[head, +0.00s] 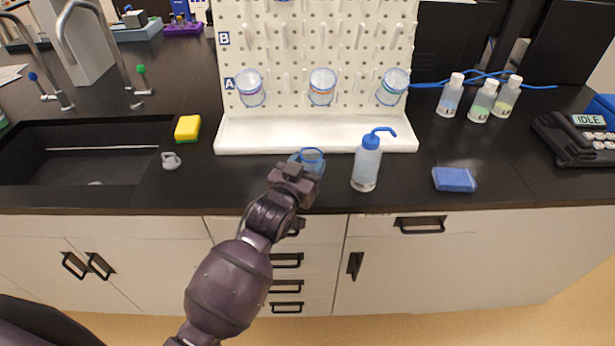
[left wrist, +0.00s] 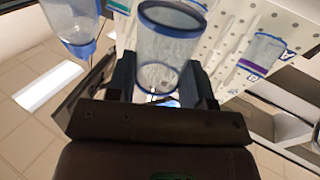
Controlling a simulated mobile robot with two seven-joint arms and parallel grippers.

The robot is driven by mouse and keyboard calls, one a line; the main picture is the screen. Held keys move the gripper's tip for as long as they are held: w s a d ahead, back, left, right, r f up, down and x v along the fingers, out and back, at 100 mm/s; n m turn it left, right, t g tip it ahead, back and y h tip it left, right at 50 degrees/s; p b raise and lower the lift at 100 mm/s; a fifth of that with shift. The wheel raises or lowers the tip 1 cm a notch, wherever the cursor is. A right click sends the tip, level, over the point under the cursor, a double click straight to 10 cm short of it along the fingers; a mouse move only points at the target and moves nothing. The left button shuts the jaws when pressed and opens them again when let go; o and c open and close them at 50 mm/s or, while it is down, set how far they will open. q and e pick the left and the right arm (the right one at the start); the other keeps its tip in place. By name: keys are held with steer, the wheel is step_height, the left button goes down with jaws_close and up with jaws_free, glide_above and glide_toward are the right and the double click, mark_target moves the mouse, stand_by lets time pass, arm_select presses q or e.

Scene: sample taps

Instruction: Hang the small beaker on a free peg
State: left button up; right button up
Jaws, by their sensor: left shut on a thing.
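The small beaker (head: 312,156) is clear with a blue rim. My left gripper (head: 304,170) is shut on it, over the counter just in front of the pegboard's tray. In the left wrist view the beaker (left wrist: 172,45) stands between the two fingers of the gripper (left wrist: 162,82). The white pegboard (head: 310,55) has rows marked A and B. Three beakers hang along row A: one with a purple band (head: 251,88), one with an orange band (head: 322,87) and one with a teal band (head: 392,87). Several pegs in row B (head: 322,32) show bare. My right gripper is not in view.
A blue-capped wash bottle (head: 367,163) stands close to the right of the held beaker. A yellow sponge (head: 187,128), a grey piece (head: 171,161) and the sink (head: 85,150) are left.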

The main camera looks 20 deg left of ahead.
arm_select(q)
steer(key=shift+f, duration=1.8)
steer(key=shift+f, duration=0.15)
steer(key=o, duration=0.9)
steer(key=shift+s+r, duration=0.2)
steer(key=s+a, duration=0.2)
steer(key=s, duration=0.9)
steer(key=s+a+f+g+y, duration=0.1)
steer(key=s+a+f+g, duration=0.2)
steer(key=s+a+f, duration=0.3)
steer(key=s+a+f+n+g+y, duration=0.1)
steer(key=s+a+f+g+y, duration=0.1)
steer(key=s+a+f, duration=0.3)
steer(key=s+f+g, duration=0.1)
steer(key=s+f, duration=0.3)
steer(key=f, duration=0.2)
steer(key=shift+s+a+f+y, duration=0.15)
steer(key=shift+s+a+y, duration=0.15)
steer(key=shift+s+a, duration=0.1)
